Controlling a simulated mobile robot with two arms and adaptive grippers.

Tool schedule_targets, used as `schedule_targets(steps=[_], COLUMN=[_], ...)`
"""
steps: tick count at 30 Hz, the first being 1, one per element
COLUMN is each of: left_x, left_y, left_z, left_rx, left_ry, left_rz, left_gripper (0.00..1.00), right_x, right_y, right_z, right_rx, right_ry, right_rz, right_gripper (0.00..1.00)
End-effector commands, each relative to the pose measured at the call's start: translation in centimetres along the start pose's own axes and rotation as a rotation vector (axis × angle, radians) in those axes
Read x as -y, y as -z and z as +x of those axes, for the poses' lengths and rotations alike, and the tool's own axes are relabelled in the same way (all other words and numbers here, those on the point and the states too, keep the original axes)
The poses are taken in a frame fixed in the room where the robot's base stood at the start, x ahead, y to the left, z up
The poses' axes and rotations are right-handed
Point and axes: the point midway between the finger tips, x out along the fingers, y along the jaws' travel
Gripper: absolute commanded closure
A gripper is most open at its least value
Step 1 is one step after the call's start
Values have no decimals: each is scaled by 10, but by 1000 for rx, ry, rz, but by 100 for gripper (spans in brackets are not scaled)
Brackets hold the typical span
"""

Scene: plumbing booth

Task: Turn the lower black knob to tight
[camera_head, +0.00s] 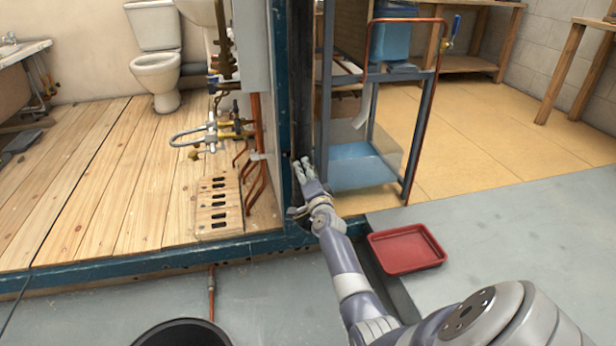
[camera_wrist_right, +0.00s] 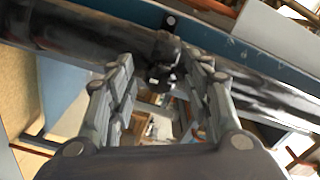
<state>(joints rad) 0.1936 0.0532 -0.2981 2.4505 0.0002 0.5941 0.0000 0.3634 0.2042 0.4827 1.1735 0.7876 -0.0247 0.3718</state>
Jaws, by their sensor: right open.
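A black knob (camera_wrist_right: 164,52) sits on a dark pipe (camera_wrist_right: 75,38) in the right wrist view. My right gripper (camera_wrist_right: 164,66) is open, with one finger on each side of the knob. I cannot tell whether the fingers touch it. In the head view my right gripper (camera_head: 303,168) reaches the foot of a dark upright pipe (camera_head: 303,100) beside a blue post. There the knob is hidden or too small to make out. My left gripper is not in view.
The blue post (camera_head: 280,90) and a steel-framed cart (camera_head: 413,130) stand close on either side of my right gripper. A red tray (camera_head: 405,248) lies on the floor to the right. A black bucket (camera_head: 183,333) is at the bottom.

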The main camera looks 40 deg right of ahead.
Motion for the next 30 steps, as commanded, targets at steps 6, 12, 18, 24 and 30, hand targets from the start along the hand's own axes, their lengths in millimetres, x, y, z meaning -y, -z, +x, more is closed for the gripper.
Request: schedule_targets(steps=[6, 12, 18, 24, 30], left_x=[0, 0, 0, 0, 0], left_y=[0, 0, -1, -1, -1], left_z=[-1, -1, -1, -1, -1], left_rx=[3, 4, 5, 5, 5], left_ry=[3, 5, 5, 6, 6], left_rz=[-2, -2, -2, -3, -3], left_gripper=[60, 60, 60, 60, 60], right_x=[-1, -1, -1, -2, -1], right_y=[-2, -1, 0, 0, 0], right_z=[-14, -44, -78, -106, -119], right_rx=[1, 1, 0, 1, 0], right_ry=[0, -2, -2, -3, -2], right_rz=[3, 2, 0, 0, 0], right_gripper=[54, 54, 54, 54, 54])
